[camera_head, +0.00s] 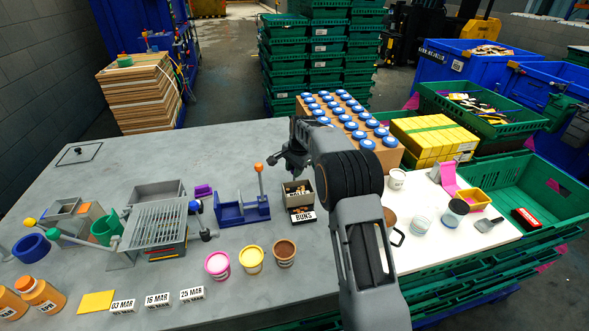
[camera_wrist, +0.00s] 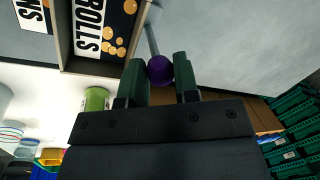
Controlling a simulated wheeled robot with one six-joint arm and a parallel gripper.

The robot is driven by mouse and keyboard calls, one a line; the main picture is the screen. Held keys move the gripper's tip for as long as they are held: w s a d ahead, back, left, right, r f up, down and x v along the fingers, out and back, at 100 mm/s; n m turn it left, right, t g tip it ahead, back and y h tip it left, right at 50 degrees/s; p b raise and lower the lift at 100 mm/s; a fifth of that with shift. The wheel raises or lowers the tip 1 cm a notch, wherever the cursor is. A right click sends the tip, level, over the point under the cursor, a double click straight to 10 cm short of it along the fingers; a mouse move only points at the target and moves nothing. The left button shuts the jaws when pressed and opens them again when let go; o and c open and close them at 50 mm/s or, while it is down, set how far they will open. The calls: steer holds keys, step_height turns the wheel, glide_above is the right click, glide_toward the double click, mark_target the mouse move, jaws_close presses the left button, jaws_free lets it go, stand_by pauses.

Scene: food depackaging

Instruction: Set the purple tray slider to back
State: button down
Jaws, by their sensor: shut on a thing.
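The purple slider knob (camera_wrist: 160,70) is a round ball on a thin grey rod (camera_wrist: 152,38). In the wrist view it sits between the two green-padded fingers of my gripper (camera_wrist: 161,76), which is shut on it. In the head view my gripper (camera_head: 284,160) is above the table, just behind a small box (camera_head: 297,187) with a ROLLS label. The knob is hidden there by the gripper. The box also shows in the wrist view (camera_wrist: 67,40), beside the rod, with its ROLLS label and a BUNS label.
A blue fixture (camera_head: 243,212) with an orange-knobbed lever (camera_head: 259,180) stands left of the box. Pink, yellow and brown tubs (camera_head: 251,259) stand in front. A cardboard box of blue-capped bottles (camera_head: 310,112) is behind.

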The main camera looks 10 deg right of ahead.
steer(key=shift+w+r+p, duration=0.15)
steer(key=shift+w+p, duration=2.55)
steer(key=shift+w, duration=0.15)
steer(key=c, duration=0.9)
jaws_free()
steer(key=shift+w, duration=0.2)
steer(key=shift+o, duration=0.2)
steer(key=shift+s, duration=0.1)
step_height(320, 180, up, 13)
steer(key=s+d+b, duration=0.1)
steer(key=s, duration=0.1)
steer(key=shift+d+r+b, duration=0.2)
steer(key=shift+b, duration=0.15)
steer(key=shift+s, duration=0.1)
